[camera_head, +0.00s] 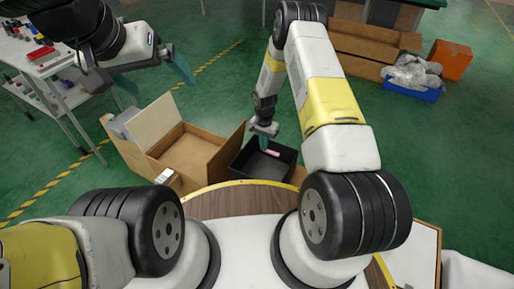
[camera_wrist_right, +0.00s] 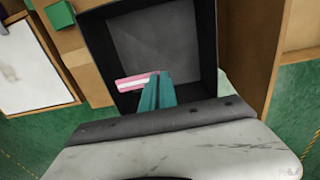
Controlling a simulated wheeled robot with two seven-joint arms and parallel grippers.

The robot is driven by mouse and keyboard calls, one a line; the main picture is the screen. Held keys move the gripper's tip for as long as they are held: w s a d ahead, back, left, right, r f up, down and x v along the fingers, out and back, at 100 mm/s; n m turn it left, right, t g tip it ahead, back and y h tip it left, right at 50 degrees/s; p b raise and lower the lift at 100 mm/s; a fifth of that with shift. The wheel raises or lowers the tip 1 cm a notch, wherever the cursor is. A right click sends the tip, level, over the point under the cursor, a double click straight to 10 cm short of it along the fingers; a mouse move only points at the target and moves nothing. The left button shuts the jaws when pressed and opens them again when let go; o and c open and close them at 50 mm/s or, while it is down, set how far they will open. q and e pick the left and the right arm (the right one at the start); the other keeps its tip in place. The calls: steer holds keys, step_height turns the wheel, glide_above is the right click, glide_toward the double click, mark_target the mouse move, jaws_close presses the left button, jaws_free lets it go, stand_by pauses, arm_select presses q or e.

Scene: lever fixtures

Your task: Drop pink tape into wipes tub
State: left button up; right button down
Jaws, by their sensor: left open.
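The pink tape (camera_wrist_right: 135,82) is a small pink and white piece, seen in the right wrist view at the tips of my right gripper (camera_wrist_right: 156,92). The teal fingers are close together on it, and it sticks out to their left. In the head view the tape (camera_head: 272,153) shows over the opening of a black square tub (camera_head: 248,172), with my right gripper (camera_head: 264,141) above it. The black tub (camera_wrist_right: 205,55) looks empty inside; I see no label on it. My left gripper (camera_head: 160,88) is open and empty at the upper left, away from the tub.
An open wooden box (camera_head: 205,150) stands left of the tub. A white table (camera_head: 45,62) with small items is at far left. A blue bin (camera_head: 412,92) with clear bags and an orange box (camera_head: 450,60) stand at upper right. Green floor is free between.

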step_height(320, 180, down, 5)
steer(key=shift+r, duration=0.2)
stand_by(0.3)
steer(key=c, duration=1.6)
jaws_free()
steer(key=shift+r, duration=3.95)
steer(key=shift+r, duration=0.1)
